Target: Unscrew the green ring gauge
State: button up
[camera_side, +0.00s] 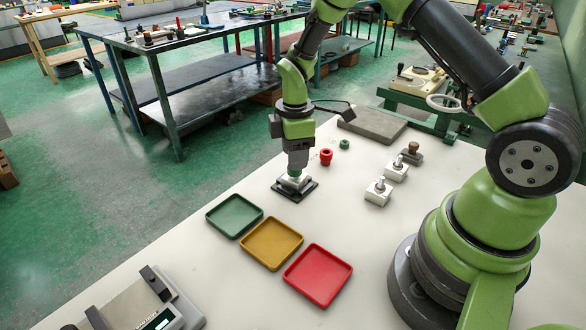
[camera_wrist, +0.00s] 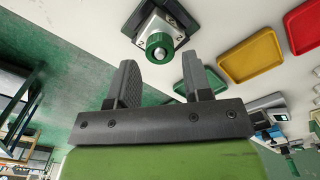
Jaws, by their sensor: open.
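The green ring gauge (camera_wrist: 158,47) sits on a threaded stud on a light metal block (camera_wrist: 157,24), which is fixed on a black base plate (camera_wrist: 183,17). A bit of its green also shows in the side view (camera_side: 295,174), just under the fingers, above the base plate (camera_side: 307,190). My gripper (camera_side: 296,168) points down over it and is open. In the wrist view, the ring lies beyond the fingertips (camera_wrist: 160,62), roughly in line with the gap. Whether the fingertips overlap the ring's height cannot be told. Nothing is held.
A green tray (camera_side: 234,215), a yellow tray (camera_side: 271,243) and a red tray (camera_side: 318,275) lie in front. A red part (camera_side: 326,157) and a small green part (camera_side: 344,144) stand behind right. Blocks with studs (camera_side: 378,192) stand at right. A device (camera_side: 150,305) is front left.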

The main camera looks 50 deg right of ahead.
jog(key=m, duration=0.8)
jog(key=shift+m, duration=0.4)
jog(key=m, duration=0.4)
jog(key=shift+m, duration=0.3)
jog(key=m, duration=0.4)
jog(key=shift+f, duration=0.2)
jog(key=shift+f, duration=1.3)
